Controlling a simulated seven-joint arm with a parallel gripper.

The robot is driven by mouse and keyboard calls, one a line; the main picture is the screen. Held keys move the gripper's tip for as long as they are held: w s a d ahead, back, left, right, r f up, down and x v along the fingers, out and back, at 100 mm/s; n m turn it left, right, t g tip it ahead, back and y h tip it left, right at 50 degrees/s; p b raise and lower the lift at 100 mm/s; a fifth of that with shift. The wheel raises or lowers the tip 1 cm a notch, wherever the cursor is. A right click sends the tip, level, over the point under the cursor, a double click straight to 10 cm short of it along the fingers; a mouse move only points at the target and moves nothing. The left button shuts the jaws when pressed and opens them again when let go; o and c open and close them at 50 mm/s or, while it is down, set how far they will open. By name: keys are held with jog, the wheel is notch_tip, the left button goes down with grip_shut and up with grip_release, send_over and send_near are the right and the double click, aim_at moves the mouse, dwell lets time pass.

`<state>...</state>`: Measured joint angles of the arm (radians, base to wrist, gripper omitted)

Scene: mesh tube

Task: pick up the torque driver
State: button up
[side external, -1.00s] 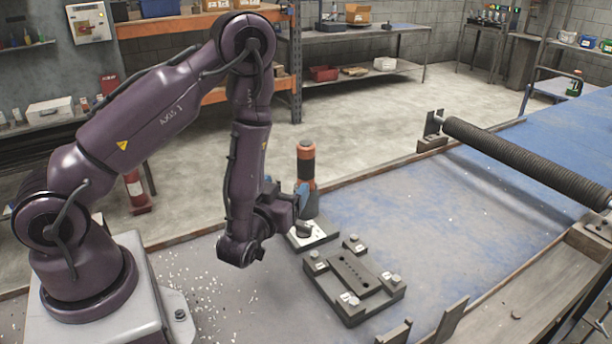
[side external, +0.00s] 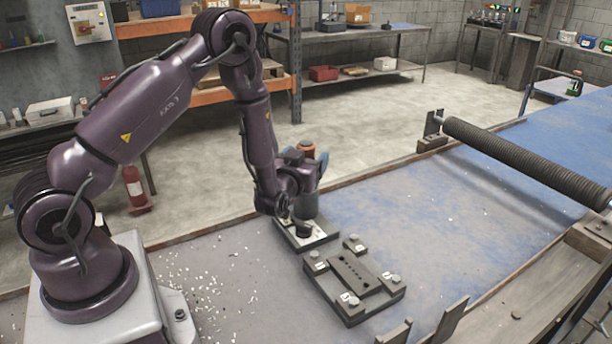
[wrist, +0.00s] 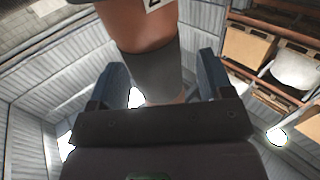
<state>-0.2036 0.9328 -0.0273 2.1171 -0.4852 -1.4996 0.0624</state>
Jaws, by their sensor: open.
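The torque driver (side external: 306,204) stands upright in a small pale base (side external: 322,236) on the bench, with an orange upper part and a dark grey body. My gripper (side external: 311,168) is at its upper half in the side view and hides part of it. In the wrist view the orange and grey driver (wrist: 140,25) shows between the two blue fingers of my gripper (wrist: 163,75). The fingers are apart, with a visible gap between the driver and the left finger. Any contact on the right side is hard to tell.
A dark fixture block (side external: 352,280) with bolt heads at its corners lies just in front of the driver's base. A long ribbed roller (side external: 525,160) spans the bench at the right. The blue bench top (side external: 400,215) between them is clear.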

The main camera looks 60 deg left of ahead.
jog(key=shift+r, duration=0.1)
jog(key=c, duration=1.1)
